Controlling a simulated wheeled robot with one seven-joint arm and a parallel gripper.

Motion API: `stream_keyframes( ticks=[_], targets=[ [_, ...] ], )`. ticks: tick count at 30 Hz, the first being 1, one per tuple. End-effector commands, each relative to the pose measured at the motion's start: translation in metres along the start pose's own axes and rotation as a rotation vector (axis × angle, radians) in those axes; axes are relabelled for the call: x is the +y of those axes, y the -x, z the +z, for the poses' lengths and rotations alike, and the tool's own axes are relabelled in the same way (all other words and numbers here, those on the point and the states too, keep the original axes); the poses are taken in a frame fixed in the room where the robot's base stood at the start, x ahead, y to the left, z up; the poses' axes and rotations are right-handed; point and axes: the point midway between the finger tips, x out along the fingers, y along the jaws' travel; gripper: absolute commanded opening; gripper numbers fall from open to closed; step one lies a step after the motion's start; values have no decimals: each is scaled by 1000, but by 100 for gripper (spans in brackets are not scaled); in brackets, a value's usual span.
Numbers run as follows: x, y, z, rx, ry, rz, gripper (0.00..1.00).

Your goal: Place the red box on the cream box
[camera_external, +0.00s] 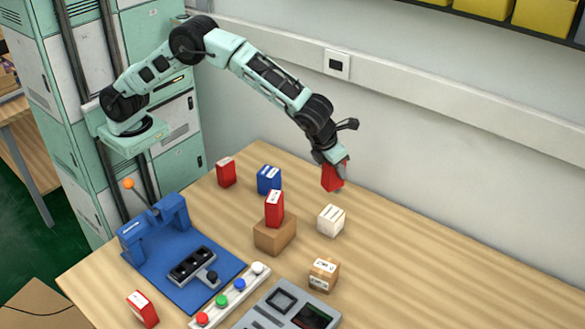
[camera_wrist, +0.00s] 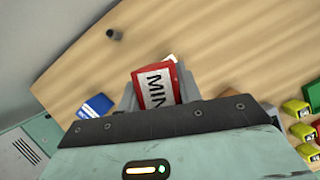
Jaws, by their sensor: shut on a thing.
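My gripper (camera_external: 334,168) is shut on a red box (camera_external: 332,178) and holds it above the table, behind the cream box. In the wrist view the red box (camera_wrist: 160,86) shows a white label with dark letters between the fingers (camera_wrist: 158,92). The cream box (camera_external: 331,220) stands on the table below and slightly left of the held box in the external view, with nothing on it. In the wrist view, a small pale corner above the held box may be the cream box; I cannot tell.
Other red boxes stand at the back left (camera_external: 226,172), on a brown box (camera_external: 275,235), and at the front left (camera_external: 143,309). A blue box (camera_external: 268,179) and a brown labelled box (camera_external: 323,274) stand nearby. A blue fixture (camera_external: 180,262) is at left. The table's right side is clear.

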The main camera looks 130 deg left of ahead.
Motion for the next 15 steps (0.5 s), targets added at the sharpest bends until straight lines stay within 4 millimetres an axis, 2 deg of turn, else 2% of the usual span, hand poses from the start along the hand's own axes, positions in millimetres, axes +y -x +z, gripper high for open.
stream_keyframes(
  ticks=[2, 9, 15],
  targets=[
    [-7, 1, 0, 1, -22, -7, 10],
    [-9, -36, -17, 1, -32, -9, 10],
    [-10, -54, -24, 0, -30, -12, 10]
  ],
)
